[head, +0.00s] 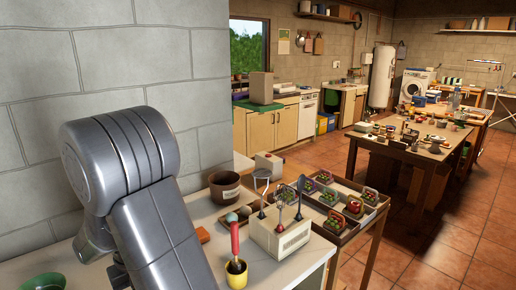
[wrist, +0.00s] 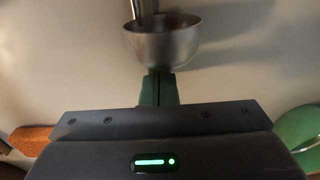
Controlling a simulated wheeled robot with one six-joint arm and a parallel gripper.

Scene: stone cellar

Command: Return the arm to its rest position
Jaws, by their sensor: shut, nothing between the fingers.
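My gripper (wrist: 158,75) shows in the wrist view, its green fingers closed together with nothing between them. A metal bowl or cup (wrist: 175,45) is just beyond the fingertips; I cannot tell whether they touch it. In the head view my grey arm rises at the left over the pale counter (head: 290,280); my gripper is not visible there.
On the counter stand a brown pot (head: 224,187), a yellow pot (head: 236,275) with a red-handled tool and a white box (head: 278,238). A tray of small baskets (head: 375,210) is to the right. A green bowl (head: 43,282) is at lower left. Tiled floor (head: 420,250) lies open.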

